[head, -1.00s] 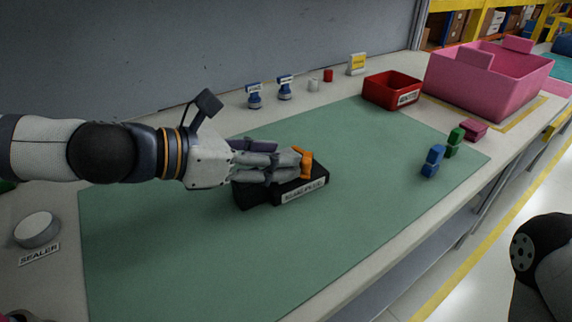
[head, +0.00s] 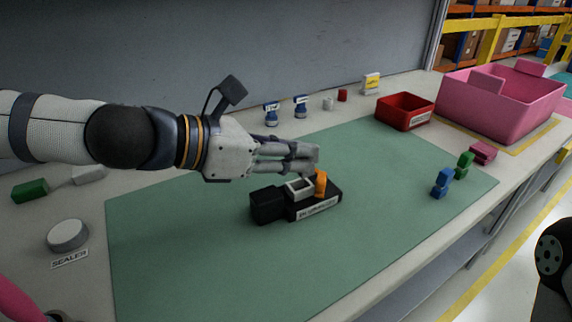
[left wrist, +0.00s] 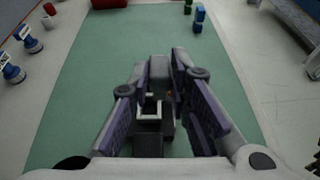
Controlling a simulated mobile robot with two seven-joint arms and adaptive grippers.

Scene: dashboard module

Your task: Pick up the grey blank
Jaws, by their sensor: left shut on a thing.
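A black module (head: 268,206) with a white label lies on the green mat (head: 390,185). It has a pale-rimmed open slot (head: 299,188) and an orange piece (head: 321,183) beside it. My left gripper (head: 307,157) is shut on the grey blank (head: 315,154) and holds it above the module, apart from the slot. The blank is mostly covered by the fingers and similar to them in colour. In the left wrist view my left gripper (left wrist: 160,68) is over the module, with the slot (left wrist: 150,110) showing between the fingers. My right gripper is out of view.
A red bin (head: 405,112) and a large pink crate (head: 500,105) stand at the back right. Blue (head: 441,183) and green (head: 464,165) pieces stand on the mat's right side. A white round sealer (head: 67,234) is at left. The mat's front is clear.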

